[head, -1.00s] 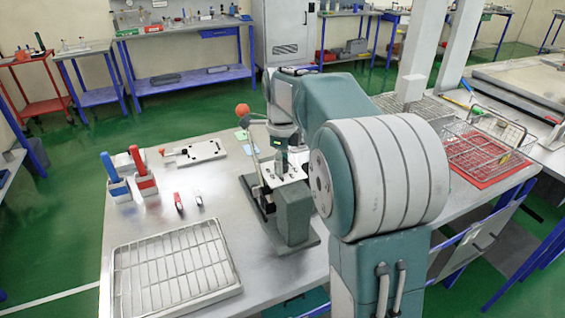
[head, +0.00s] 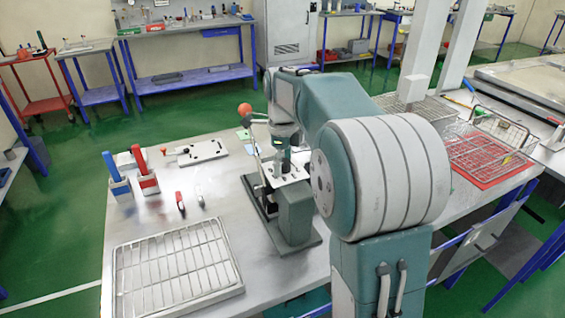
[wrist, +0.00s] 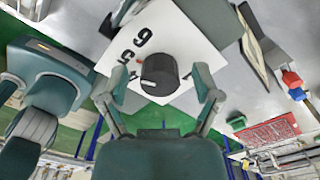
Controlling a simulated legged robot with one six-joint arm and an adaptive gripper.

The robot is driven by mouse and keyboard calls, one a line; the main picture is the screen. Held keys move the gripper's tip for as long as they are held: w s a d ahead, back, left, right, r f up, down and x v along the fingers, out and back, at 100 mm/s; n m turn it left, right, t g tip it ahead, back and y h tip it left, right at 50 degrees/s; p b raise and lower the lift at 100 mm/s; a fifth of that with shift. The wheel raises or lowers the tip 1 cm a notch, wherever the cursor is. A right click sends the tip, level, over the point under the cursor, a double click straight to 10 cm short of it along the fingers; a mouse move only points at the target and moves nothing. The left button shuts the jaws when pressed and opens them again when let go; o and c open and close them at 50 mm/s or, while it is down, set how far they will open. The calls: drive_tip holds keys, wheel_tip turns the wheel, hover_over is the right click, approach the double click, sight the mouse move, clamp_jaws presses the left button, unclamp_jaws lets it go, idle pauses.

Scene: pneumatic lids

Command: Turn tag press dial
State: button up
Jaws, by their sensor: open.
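The tag press (head: 296,213) stands on the metal table in the head view, a teal body with a white top plate and a lever ending in an orange ball (head: 244,109). In the wrist view the dial (wrist: 160,72) is a dark round knob on a white plate (wrist: 185,35) with black numerals, a 5 and a 6 among them. My gripper (wrist: 160,88) is open, one finger on each side of the dial, with gaps visible on both sides. In the head view my arm reaches over the press and hides much of the gripper and dial.
Left of the press are a wire rack tray (head: 175,270), blue- and red-handled tools in holders (head: 148,182) and two small markers (head: 181,202). A wire basket (head: 488,150) on a red mat sits at right. Bare table lies between the tray and the press.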

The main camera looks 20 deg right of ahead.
sight(282, 162)
drive_tip(key=shift+r, duration=0.15)
wheel_tip(282, 162, up, 12)
drive_tip(key=shift+f, duration=0.2)
idle(0.5)
drive_tip(key=s+a+f+n+t, duration=0.1)
drive_tip(key=s+a+n+t, duration=0.35)
drive_tip(key=s+n, duration=0.8)
drive_tip(key=s+a+f+n, duration=0.2)
drive_tip(key=s+f+n, duration=0.3)
drive_tip(key=s+n, duration=0.1)
drive_tip(key=s+a+f+n+t, duration=0.1)
drive_tip(key=s+a+f+n, duration=0.2)
drive_tip(key=s+f+n, duration=0.2)
drive_tip(key=s+n, duration=0.1)
drive_tip(key=n, duration=0.2)
drive_tip(key=shift+s+a, duration=0.25)
drive_tip(key=shift+s, duration=0.1)
